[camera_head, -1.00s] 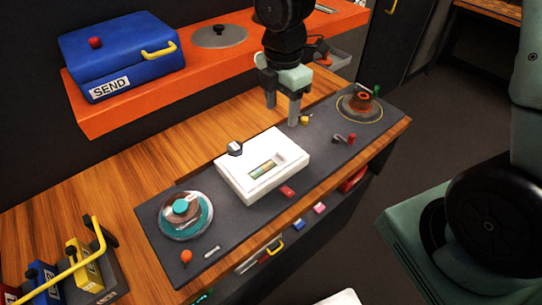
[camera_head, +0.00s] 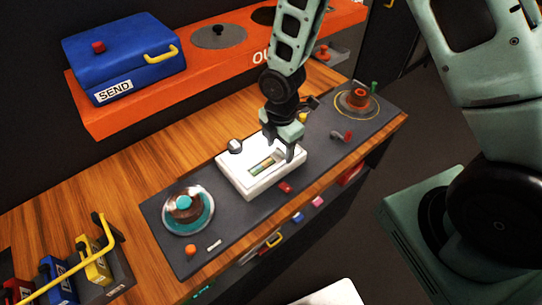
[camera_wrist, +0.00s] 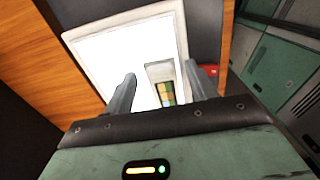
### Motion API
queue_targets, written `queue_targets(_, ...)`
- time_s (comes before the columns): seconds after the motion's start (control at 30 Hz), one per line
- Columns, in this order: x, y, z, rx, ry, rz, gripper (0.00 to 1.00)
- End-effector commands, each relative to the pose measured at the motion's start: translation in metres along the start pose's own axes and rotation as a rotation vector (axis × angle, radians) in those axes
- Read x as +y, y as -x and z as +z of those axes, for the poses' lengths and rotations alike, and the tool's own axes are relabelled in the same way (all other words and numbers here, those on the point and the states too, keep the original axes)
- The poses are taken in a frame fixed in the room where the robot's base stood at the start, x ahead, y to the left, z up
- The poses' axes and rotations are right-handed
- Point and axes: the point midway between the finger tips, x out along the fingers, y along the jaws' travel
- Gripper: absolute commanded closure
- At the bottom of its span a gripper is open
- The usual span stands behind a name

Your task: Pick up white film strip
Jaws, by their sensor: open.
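A white box (camera_head: 236,177) sits on the dark panel, with a recessed slot in its top. A small strip with coloured frames (camera_head: 262,168) lies in the slot; it also shows in the wrist view (camera_wrist: 166,92). I cannot tell whether it is the white film strip. My gripper (camera_head: 279,150) is open above the right part of the box, close to the strip. In the wrist view, my gripper's fingers (camera_wrist: 160,88) stand apart on either side of the slot, with nothing held between them. Part of the slot is hidden by a finger in the head view.
A silver knob (camera_head: 235,145) stands at the box's back edge. A round dish with a teal knob (camera_head: 186,203) is left, and a small white piece or label (camera_head: 214,246) lies near it. A red-topped dial (camera_head: 358,94) is right. The blue SEND case (camera_head: 125,60) stands behind.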

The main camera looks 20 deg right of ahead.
Motion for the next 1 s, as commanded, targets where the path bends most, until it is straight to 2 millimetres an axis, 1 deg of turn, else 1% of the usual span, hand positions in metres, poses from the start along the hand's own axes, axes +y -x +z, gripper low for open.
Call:
queue_targets(0.1,0.0,-0.006,0.0,0.0,0.001,0.0,0.44)
queue_targets(0.33,0.0,-0.007,0.0,0.0,0.0,0.001,0.44)
queue_targets(0.37,0.0,-0.007,0.0,0.0,0.0,0.001,0.52)
queue_targets(0.4,0.0,-0.007,0.0,0.0,0.0,0.001,0.63)
queue_targets(0.47,0.0,-0.006,0.0,0.0,0.0,0.001,0.8)
queue_targets(0.5,0.0,-0.006,0.0,0.0,0.0,0.001,0.84)
queue_targets(0.83,0.0,-0.005,0.0,0.0,0.0,0.001,0.84)
queue_targets(1.0,0.001,0.005,0.0,0.001,-0.002,0.004,0.84)
